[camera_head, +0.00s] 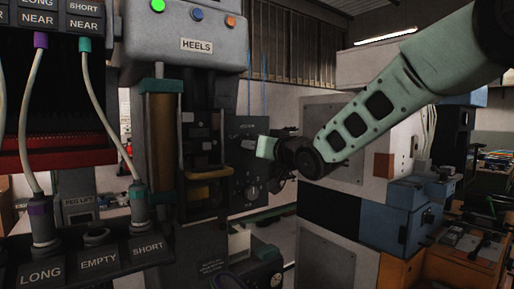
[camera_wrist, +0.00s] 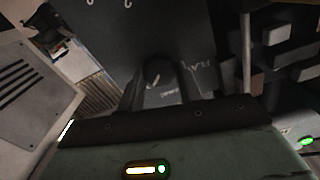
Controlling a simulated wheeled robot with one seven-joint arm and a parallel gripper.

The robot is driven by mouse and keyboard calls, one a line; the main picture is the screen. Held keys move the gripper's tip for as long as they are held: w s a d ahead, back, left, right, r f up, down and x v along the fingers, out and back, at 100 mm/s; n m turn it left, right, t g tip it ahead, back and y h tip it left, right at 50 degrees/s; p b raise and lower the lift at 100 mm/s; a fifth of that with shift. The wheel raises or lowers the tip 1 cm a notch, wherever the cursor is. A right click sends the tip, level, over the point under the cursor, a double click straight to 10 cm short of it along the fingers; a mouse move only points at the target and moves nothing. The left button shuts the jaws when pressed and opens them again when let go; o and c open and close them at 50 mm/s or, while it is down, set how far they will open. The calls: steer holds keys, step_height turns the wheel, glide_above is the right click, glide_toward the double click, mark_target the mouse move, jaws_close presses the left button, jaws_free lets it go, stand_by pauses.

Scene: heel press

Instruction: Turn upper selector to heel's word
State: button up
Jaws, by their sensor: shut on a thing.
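The dark control panel (camera_head: 243,135) stands on the press, right of its middle. A lower round knob (camera_head: 252,192) shows on it; lettering above is too small to read. My gripper reaches the panel from the right in the head view, its fingertips hidden. In the wrist view my gripper (camera_wrist: 158,78) is shut on a dark selector knob (camera_wrist: 153,72). A word like FLAT (camera_wrist: 209,66) is printed right of the knob, tilted; another faint word (camera_wrist: 171,93) lies between the fingers and cannot be read. The knob's exact pointing is unclear.
The press head (camera_head: 190,38) bears a HEELS plate and green, blue and orange buttons. A rack (camera_head: 90,262) at lower left reads LONG, EMPTY, SHORT, with cabled plugs in LONG and SHORT. Blue machinery (camera_head: 400,205) stands at right, below my arm.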

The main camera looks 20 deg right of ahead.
steer(key=o, duration=1)
steer(key=b+v, duration=0.1)
steer(key=v, duration=1.6)
steer(key=shift+s, duration=0.2)
